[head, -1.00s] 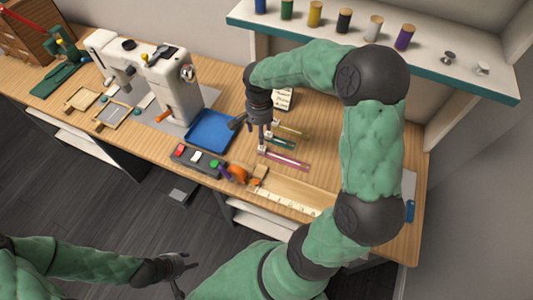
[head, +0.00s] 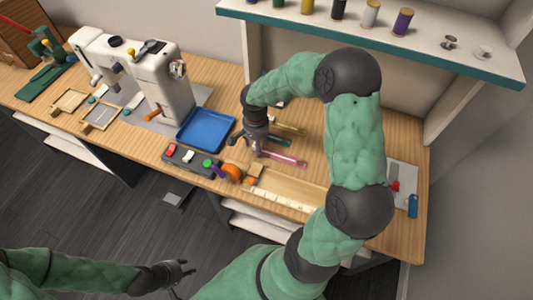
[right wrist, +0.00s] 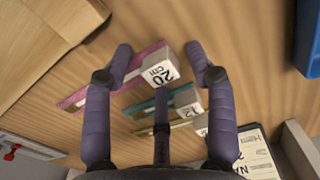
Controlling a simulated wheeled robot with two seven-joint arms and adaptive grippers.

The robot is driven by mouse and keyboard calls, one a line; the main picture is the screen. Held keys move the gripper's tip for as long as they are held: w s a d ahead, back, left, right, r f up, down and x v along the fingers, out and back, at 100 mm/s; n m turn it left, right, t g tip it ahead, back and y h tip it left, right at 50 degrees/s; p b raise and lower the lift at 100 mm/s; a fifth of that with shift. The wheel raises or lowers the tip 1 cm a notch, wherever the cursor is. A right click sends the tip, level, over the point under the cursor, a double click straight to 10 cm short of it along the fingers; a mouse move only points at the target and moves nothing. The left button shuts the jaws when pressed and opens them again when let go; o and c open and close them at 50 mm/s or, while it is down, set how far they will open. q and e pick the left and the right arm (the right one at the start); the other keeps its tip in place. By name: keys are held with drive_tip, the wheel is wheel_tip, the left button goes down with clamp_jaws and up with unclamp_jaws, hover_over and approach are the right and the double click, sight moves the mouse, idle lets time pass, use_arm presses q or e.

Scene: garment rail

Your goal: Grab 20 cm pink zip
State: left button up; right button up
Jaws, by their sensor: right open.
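The pink zip (head: 285,159) lies flat on the wooden table, and in the right wrist view (right wrist: 98,92) its white tag (right wrist: 160,67) reads "20 cm". A teal zip (right wrist: 146,105) and an olive-yellow zip (head: 291,128) lie beside it, with white tags at their ends. My right gripper (head: 256,146) is low over the tag ends of the zips. In the right wrist view my right gripper (right wrist: 159,50) is open, with its fingers on either side of the pink zip's tag end, holding nothing. My left gripper (head: 186,268) is open and empty, away from the table.
A blue tray (head: 205,130) and a sewing machine (head: 160,85) stand left of the zips. A grey organiser (head: 178,163), an orange item (head: 232,172) and a ruler (head: 280,197) lie in front. A shelf (head: 430,60) with thread spools overhangs the back.

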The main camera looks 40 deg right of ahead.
drive_tip(key=shift+f, duration=0.35)
clamp_jaws()
drive_tip(key=shift+r, duration=0.2)
